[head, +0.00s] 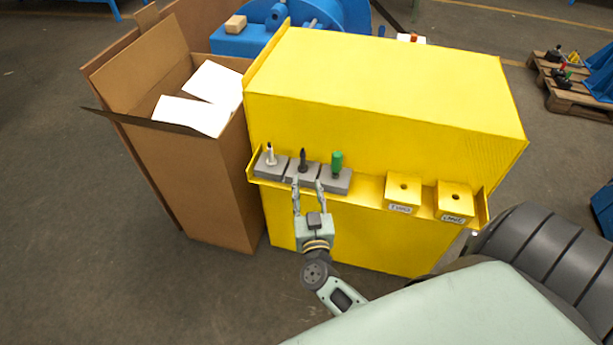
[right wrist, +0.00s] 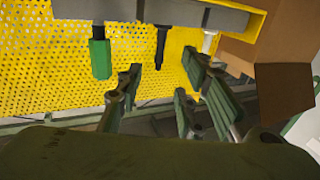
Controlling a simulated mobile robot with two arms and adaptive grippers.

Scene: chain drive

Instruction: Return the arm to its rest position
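My right gripper (head: 308,184) reaches up toward the front ledge of the yellow cabinet (head: 380,85). Its fingers are spread apart with nothing between them. In the right wrist view the open fingers (right wrist: 161,75) appear on either side of a black tool (right wrist: 161,45), which stands beyond them, apart from them. In the head view the black tool (head: 303,160) stands upright in the middle grey block, with a white-topped tool (head: 270,154) to its left and a green-handled tool (head: 337,162) to its right. My left gripper is not in view.
Two yellow blocks with holes and labels, (head: 404,193) and (head: 455,201), sit at the right of the ledge. An open cardboard box (head: 198,170) with white sheets stands left of the cabinet. A dark ribbed cylinder (head: 540,255) is at lower right. Floor is clear at lower left.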

